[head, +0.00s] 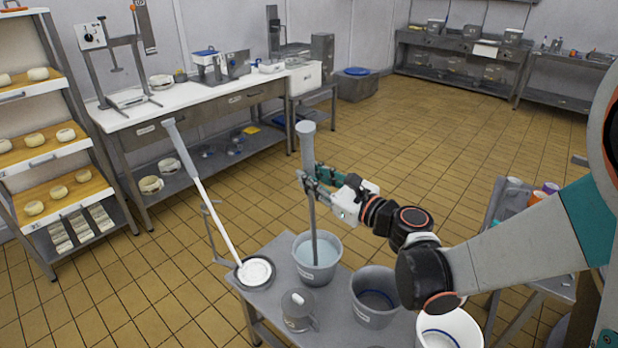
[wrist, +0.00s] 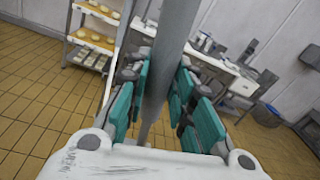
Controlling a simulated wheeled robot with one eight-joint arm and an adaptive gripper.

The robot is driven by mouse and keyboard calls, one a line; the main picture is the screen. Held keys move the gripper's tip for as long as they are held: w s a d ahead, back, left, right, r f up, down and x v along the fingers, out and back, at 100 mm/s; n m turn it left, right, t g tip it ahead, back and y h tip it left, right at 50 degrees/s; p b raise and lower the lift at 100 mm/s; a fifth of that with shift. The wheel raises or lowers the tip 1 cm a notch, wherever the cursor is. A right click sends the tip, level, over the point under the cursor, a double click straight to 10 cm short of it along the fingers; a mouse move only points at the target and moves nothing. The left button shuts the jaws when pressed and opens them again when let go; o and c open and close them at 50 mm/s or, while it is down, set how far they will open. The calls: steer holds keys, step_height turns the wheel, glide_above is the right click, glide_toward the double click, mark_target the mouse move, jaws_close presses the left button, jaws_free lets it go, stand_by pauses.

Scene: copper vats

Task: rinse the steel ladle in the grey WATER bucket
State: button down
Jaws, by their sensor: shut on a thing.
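My gripper (head: 318,180) is shut on the grey upright handle of the steel ladle (head: 308,150). In the wrist view the handle (wrist: 168,50) runs between the teal finger pads of my gripper (wrist: 155,95). The ladle stands nearly vertical, and its lower end goes down into the grey bucket (head: 318,275) of pale bluish liquid. The ladle's bowl is hidden in the bucket. A small label shows on the bucket's front, too small to read. The bucket stands on a grey steel table.
On the grey table (head: 262,318) are a pale-handled tool (head: 208,195) leaning in a stand over a dark round dish, a lidded grey jug (head: 298,312), another grey bucket (head: 372,312) and a white bucket (head: 455,326). A cheese rack (head: 50,160) and a workbench stand behind. Tiled floor is open beyond.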

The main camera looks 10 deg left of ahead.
steer(key=shift+a, duration=0.8)
steer(key=shift+b, duration=0.35)
stand_by(1.6)
